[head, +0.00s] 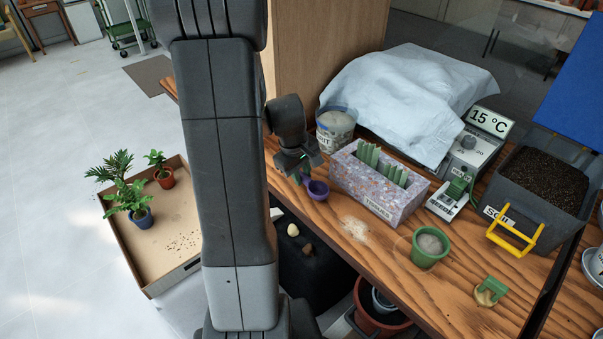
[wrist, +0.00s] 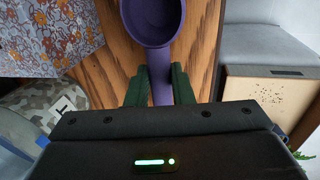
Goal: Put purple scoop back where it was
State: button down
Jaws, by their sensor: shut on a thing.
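The purple scoop (head: 317,190) is at the left edge of the wooden bench, in front of the speckled box's left end. In the wrist view the scoop's round bowl (wrist: 152,18) is at the top and its handle runs down between the green fingers. My gripper (head: 304,174) is shut on the handle; its fingers also show in the wrist view (wrist: 160,86). I cannot tell whether the scoop touches the bench top.
The speckled box (head: 365,190) with several green tags stands right of the scoop. A bucket (head: 335,129) stands behind. Spilled pale material (head: 355,229) and a green pot (head: 429,247) are nearer the front. A soil bin (head: 540,185) stands at right. A tray of potted plants (head: 152,228) is at left.

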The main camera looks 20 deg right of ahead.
jog(key=shift+f+b, duration=0.5)
jog(key=shift+f, duration=0.1)
jog(key=c, duration=1.2)
grip_release()
jog(key=r, duration=0.4)
jog(key=a+r+p, duration=0.1)
jog(key=r, duration=0.4)
jog(key=s+a+r+p, duration=0.1)
jog(key=r, duration=0.3)
jog(key=shift+a+r, duration=0.25)
